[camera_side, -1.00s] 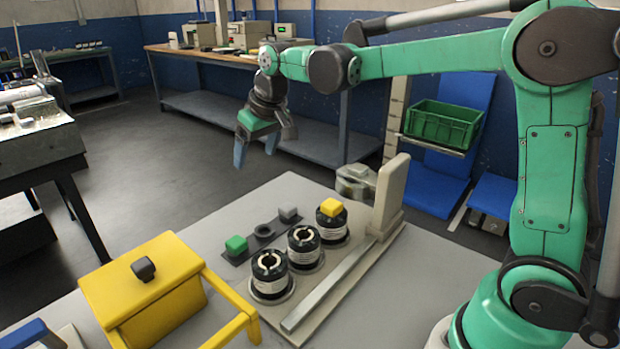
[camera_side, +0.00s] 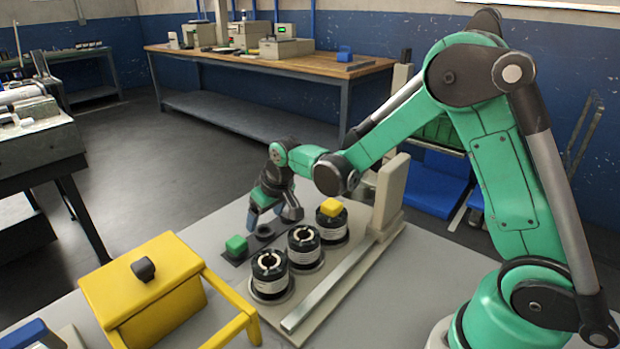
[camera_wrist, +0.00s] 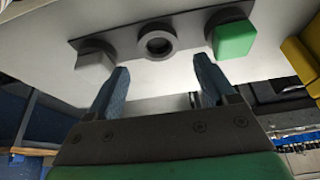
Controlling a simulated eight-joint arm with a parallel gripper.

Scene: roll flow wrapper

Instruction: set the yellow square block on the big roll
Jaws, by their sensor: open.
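The yellow square block (camera_side: 330,207) sits on top of the farthest of three black rolls (camera_side: 333,229); the other two are the middle roll (camera_side: 304,250) and the front roll (camera_side: 270,275). The three look close in size, so I cannot tell which is the big one. My gripper (camera_side: 268,218) is open and empty, low over the dark strip left of the rolls. In the wrist view my gripper (camera_wrist: 160,68) has its fingers spread, with a ring-shaped socket (camera_wrist: 157,42) beyond them. The yellow block is out of the wrist view.
The dark strip holds a green block (camera_side: 236,246) and a grey block (camera_wrist: 94,60). A light upright post (camera_side: 391,195) and a metal bar (camera_side: 325,295) stand right of the rolls. A yellow stand (camera_side: 150,285) is at front left.

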